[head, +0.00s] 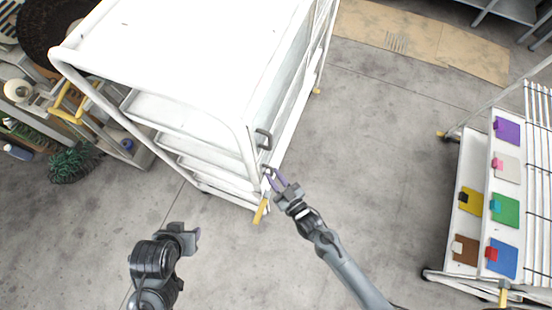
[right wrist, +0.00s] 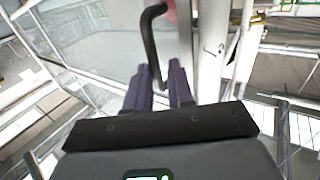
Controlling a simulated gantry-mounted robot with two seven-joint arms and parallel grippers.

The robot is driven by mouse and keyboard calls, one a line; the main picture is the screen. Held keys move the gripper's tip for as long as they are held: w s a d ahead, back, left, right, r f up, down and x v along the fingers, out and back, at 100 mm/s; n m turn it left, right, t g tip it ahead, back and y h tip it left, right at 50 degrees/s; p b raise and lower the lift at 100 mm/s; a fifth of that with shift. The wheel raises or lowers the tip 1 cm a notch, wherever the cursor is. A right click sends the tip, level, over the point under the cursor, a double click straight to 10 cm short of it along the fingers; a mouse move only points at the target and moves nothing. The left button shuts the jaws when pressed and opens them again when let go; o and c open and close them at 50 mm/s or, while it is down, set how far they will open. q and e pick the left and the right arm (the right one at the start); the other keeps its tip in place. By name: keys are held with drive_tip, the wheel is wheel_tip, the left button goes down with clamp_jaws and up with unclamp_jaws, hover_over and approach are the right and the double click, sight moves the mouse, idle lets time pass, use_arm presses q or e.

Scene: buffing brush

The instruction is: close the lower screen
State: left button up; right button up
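The white cart (head: 190,50) has screens along its right side. A dark handle (head: 263,139) sticks out near its front right corner. Below it, at my right gripper (head: 276,180), is a smaller dark part that looks like a lower handle (head: 267,170). In the right wrist view, a dark bent handle (right wrist: 150,35) on the edge of a pale screen (right wrist: 85,35) runs down to between the purple fingers of the right gripper (right wrist: 160,90). The fingers stand apart on either side of its end; contact is unclear. My left gripper (head: 186,238) is low in front of the cart, away from it; its fingers are unclear.
A white rack (head: 465,150) with coloured squares stands at the right. A flat cardboard sheet (head: 420,38) lies on the floor behind. The grey floor between cart and rack is clear.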

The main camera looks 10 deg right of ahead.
drive_tip(key=shift+o, duration=1.2)
drive_tip(key=shift+s, duration=0.15)
drive_tip(key=shift+d, duration=0.1)
drive_tip(key=v, duration=1)
drive_tip(key=shift+s, duration=0.25)
drive_tip(key=shift+d, duration=0.15)
